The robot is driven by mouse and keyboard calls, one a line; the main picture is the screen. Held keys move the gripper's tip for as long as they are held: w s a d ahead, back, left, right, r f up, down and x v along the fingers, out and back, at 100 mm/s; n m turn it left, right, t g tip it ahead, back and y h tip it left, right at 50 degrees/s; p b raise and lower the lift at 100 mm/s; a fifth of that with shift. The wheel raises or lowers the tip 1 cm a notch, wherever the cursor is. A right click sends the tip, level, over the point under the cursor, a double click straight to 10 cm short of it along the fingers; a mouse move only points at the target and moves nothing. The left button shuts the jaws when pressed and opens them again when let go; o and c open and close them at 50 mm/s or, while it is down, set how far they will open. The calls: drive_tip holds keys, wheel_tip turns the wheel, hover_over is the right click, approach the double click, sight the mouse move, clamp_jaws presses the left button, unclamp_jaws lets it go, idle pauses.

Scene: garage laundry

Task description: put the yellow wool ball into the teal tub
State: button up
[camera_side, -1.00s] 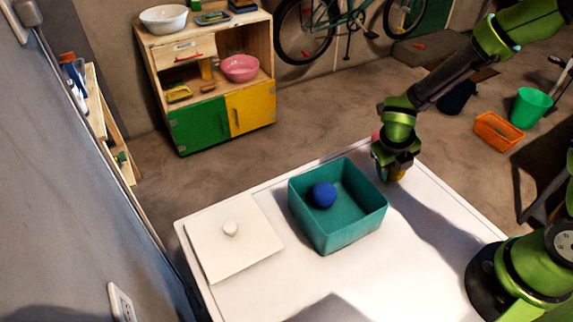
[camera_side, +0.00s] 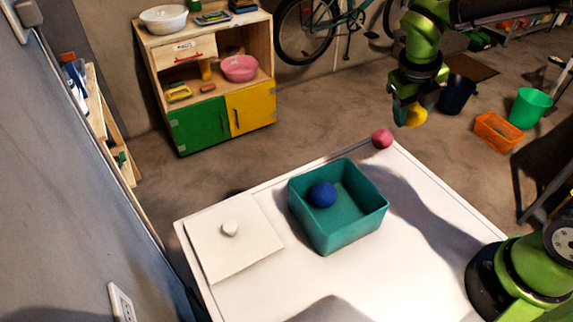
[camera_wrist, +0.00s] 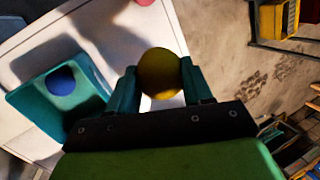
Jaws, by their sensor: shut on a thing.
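The yellow wool ball (camera_side: 416,115) is held between the fingers of my gripper (camera_side: 408,112), up in the air above the far right corner of the white table. In the wrist view the ball (camera_wrist: 160,73) sits between both teal fingertips of my gripper (camera_wrist: 160,82). The open teal tub (camera_side: 345,228) stands on the table, to the left of and below my gripper. A blue ball (camera_side: 323,194) lies inside it. In the wrist view the tub (camera_wrist: 38,103) is at the left.
A pink ball (camera_side: 381,138) lies at the table's far corner. A white square lid with a knob (camera_side: 235,248) lies left of the tub. The white table (camera_side: 400,275) is clear in front of the tub. A cabinet (camera_side: 210,115) stands behind.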

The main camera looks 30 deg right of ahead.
drive_tip(key=a+m, duration=0.1)
drive_tip(key=m+g, duration=0.1)
drive_tip(key=shift+s+a+f+m, duration=0.15)
drive_tip(key=shift+a+f+m, duration=0.15)
drive_tip(key=shift+a+f, duration=0.1)
drive_tip(key=a+m+g, duration=0.1)
drive_tip(key=a+m, duration=0.1)
drive_tip(key=m, duration=0.2)
drive_tip(key=s+a+m+g+y, duration=0.1)
drive_tip(key=a+m, duration=0.2)
drive_tip(key=m, duration=0.1)
drive_tip(key=s+a+m+g+y, duration=0.1)
drive_tip(key=a+m, duration=0.2)
drive_tip(key=m, duration=0.2)
drive_tip(key=shift+f, duration=0.35)
drive_tip(key=m+y, duration=0.4)
drive_tip(key=m, duration=0.7)
hover_over(344, 224)
drive_tip(key=m, duration=0.1)
wheel_tip(344, 224, down, 14)
drive_tip(key=shift+f, duration=0.1)
drive_tip(key=o, duration=0.7)
drive_tip(key=shift+o, duration=0.2)
